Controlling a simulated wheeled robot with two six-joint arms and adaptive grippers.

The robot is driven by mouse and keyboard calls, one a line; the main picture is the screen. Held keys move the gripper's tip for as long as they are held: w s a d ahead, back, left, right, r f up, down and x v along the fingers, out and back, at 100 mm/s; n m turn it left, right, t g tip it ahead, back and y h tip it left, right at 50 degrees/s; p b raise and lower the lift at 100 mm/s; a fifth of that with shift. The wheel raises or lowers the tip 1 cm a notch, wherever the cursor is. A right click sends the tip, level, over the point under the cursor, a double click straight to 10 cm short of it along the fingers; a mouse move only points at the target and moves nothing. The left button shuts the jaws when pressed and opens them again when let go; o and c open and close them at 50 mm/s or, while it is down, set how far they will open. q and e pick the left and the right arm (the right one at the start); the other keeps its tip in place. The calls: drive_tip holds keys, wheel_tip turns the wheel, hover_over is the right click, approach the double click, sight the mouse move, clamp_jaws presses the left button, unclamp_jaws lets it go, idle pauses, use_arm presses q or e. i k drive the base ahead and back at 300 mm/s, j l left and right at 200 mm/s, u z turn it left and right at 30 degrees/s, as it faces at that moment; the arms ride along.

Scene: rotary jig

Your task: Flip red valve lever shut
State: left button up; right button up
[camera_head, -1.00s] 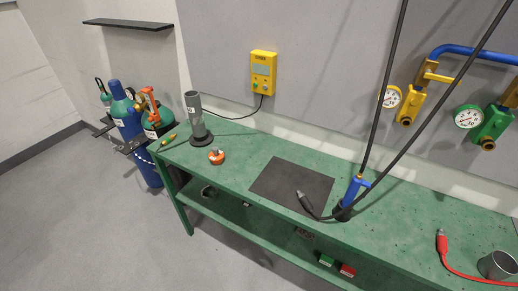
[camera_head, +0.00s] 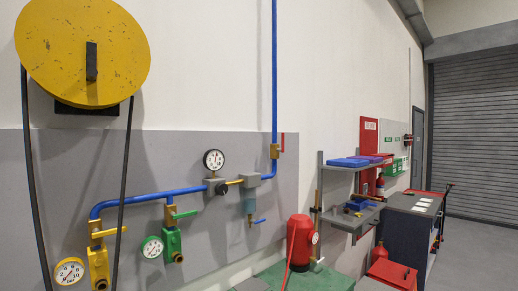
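A red valve lever (camera_head: 283,142) stands upright beside the vertical blue pipe (camera_head: 274,70), roughly parallel to it. It sits at a brass valve body (camera_head: 274,151) on that pipe, high on the grey wall panel. The lever looks small from here. Neither of my grippers shows in this view, so nothing of mine is seen touching the lever.
A large yellow reel (camera_head: 115,45) hangs at upper left with black hoses. Gauges and yellow (camera_head: 108,232) and green (camera_head: 185,213) valve handles sit lower left. A red tank (camera_head: 299,243) stands by the green surface (camera_head: 322,279). Shelves (camera_head: 352,215) and a dark cabinet (camera_head: 404,229) are at right.

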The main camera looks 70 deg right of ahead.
sight(282, 150)
drive_tip(key=z, duration=2.05)
drive_tip(key=i+l, duration=0.25)
drive_tip(key=l, duration=0.15)
drive_tip(key=i+l, duration=0.2)
drive_tip(key=l, duration=0.2)
drive_tip(key=i+l, duration=0.45)
drive_tip(key=l, duration=0.3)
drive_tip(key=k+l+z, duration=0.6)
drive_tip(key=k+l, duration=0.25)
drive_tip(key=l, duration=0.1)
